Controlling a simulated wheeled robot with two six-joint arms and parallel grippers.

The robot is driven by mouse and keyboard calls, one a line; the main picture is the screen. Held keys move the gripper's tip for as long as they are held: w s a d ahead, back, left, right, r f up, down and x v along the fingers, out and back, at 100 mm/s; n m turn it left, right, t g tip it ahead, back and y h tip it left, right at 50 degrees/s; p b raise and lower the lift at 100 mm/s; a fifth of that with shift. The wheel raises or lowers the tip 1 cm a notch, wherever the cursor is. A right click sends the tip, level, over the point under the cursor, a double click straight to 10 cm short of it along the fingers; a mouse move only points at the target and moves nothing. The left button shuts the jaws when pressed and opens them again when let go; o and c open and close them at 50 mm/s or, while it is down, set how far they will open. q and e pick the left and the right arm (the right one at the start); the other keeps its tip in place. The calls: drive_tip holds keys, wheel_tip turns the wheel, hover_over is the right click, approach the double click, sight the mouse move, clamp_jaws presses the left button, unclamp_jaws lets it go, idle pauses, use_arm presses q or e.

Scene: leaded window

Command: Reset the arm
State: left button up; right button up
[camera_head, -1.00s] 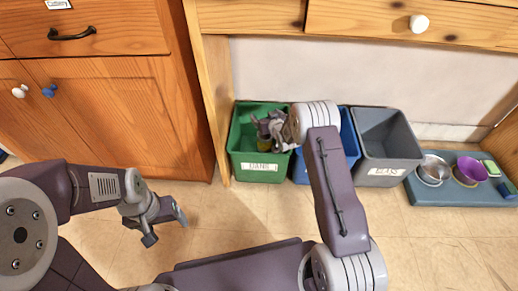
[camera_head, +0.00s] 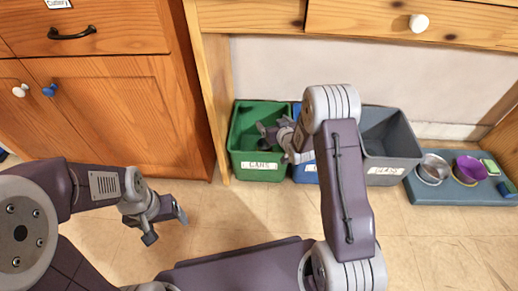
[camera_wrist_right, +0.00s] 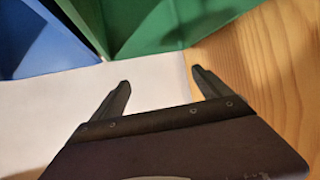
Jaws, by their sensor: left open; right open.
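My right gripper (camera_head: 270,133) is open, above the boundary between the green bin and the blue bin in the head view, partly hidden by its own wrist. In the right wrist view its two fingers (camera_wrist_right: 160,80) are spread with nothing between them. My left gripper (camera_head: 165,226) is open and empty above the floor at the left. The green bin (camera_head: 258,167) has a label reading CANS. The blue bin (camera_head: 305,172) is mostly hidden behind my right arm. The grey bin (camera_head: 388,150) stands to its right.
A blue-grey mat (camera_head: 450,193) holds a metal bowl (camera_head: 433,168), a purple bowl (camera_head: 469,168) and a green sponge (camera_head: 490,167). A wooden cabinet (camera_head: 110,115) stands at the left and a wooden counter (camera_head: 360,20) overhangs the bins. The front floor is partly clear.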

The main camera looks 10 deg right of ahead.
idle(0.4)
drive_tip(key=s+a+r+p, duration=0.2)
drive_tip(key=r+p, duration=0.6)
drive_tip(key=r, duration=0.7)
drive_tip(key=s+a+r+p, duration=0.1)
drive_tip(key=r+p, duration=0.6)
drive_tip(key=r, duration=0.7)
drive_tip(key=s+f+g+p, duration=0.1)
drive_tip(key=s+f+g, duration=0.25)
drive_tip(key=s, duration=0.55)
drive_tip(key=s+f+m+g+p, duration=0.1)
drive_tip(key=s+f+g, duration=0.25)
drive_tip(key=s, duration=0.65)
drive_tip(key=s+f+g+p, duration=0.1)
drive_tip(key=s+f+g, duration=0.1)
drive_tip(key=s+g, duration=0.5)
drive_tip(key=s+r+t+p, duration=0.1)
drive_tip(key=s+r+p, duration=0.2)
drive_tip(key=r+p, duration=3.5)
drive_tip(key=shift+t+h, duration=0.4)
drive_tip(key=shift+s+d+f, duration=0.1)
drive_tip(key=shift+s, duration=0.05)
